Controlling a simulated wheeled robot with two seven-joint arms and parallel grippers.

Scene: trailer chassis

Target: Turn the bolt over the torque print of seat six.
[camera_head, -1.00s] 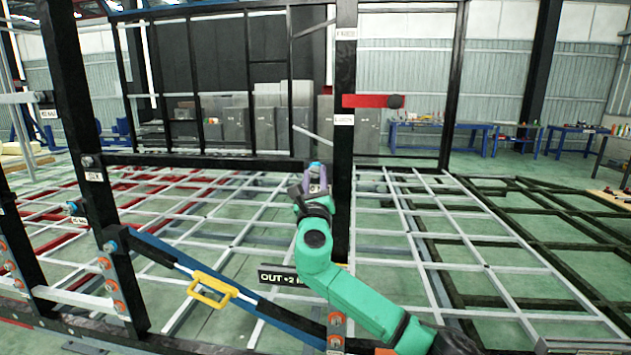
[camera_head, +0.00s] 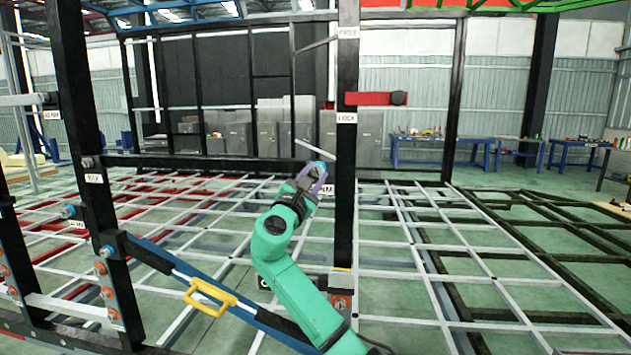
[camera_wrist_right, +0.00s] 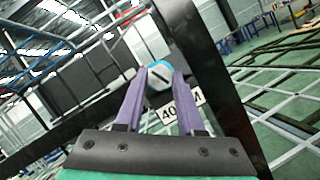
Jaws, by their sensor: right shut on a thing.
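My right gripper (camera_head: 318,177), with purple fingers, is shut on the bolt, one finger on each side. Its green arm reaches up from below and leans right toward the post. My left gripper is not in view.
A red lever (camera_head: 375,98) points right from the post, beside the LOCK label (camera_head: 346,118), with FREE above. A blue bar with a yellow handle (camera_head: 210,297) slants across the lower left. More bolts and labels sit on the left post (camera_head: 75,120). Open grid frames cover the floor.

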